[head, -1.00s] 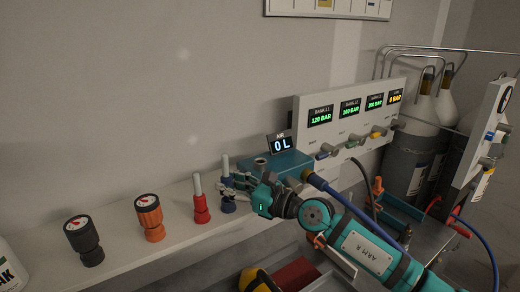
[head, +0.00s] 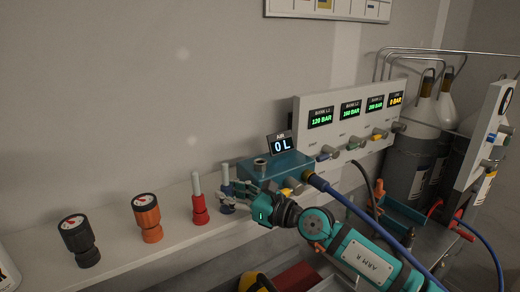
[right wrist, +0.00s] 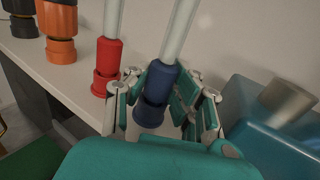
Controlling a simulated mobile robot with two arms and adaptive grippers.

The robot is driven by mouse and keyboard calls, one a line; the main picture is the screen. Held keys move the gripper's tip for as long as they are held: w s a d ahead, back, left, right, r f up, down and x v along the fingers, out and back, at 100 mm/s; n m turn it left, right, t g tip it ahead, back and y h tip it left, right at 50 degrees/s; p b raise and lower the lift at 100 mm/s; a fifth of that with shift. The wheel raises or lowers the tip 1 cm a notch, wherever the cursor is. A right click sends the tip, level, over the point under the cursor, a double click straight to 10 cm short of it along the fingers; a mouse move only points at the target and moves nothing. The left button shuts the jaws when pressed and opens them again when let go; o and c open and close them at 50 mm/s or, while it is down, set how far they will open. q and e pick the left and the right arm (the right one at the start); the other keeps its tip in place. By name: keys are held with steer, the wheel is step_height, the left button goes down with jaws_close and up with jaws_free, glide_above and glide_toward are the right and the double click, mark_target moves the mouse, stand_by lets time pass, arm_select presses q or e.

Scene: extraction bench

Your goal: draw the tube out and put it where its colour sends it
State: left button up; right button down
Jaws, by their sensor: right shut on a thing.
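A pale clear tube with a dark blue lower body (head: 226,174) stands on the shelf beside the teal box. In the right wrist view the dark blue body (right wrist: 158,85) is upright between my finger pads, with the pale tube rising above it. My right gripper (head: 229,196) is shut on this blue-bodied tube, low down near the shelf; its fingers partly hide the base. I cannot tell whether the base touches the shelf. A similar pale tube with a red body (head: 199,205) stands just to the left, apart from the fingers. My left gripper is out of view.
An orange gauge (head: 147,217) and a black gauge (head: 78,240) stand farther left on the shelf (head: 115,232). The teal box (head: 285,168) with a "0 L" display is close on the right. A panel with pressure displays (head: 348,120) and gas cylinders (head: 412,165) stand beyond.

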steer(key=shift+f, duration=0.2)
steer(key=c, duration=1.1)
jaws_free()
steer(key=shift+d, duration=0.1)
steer(key=v, duration=1.2)
steer(key=shift+s+r, duration=0.1)
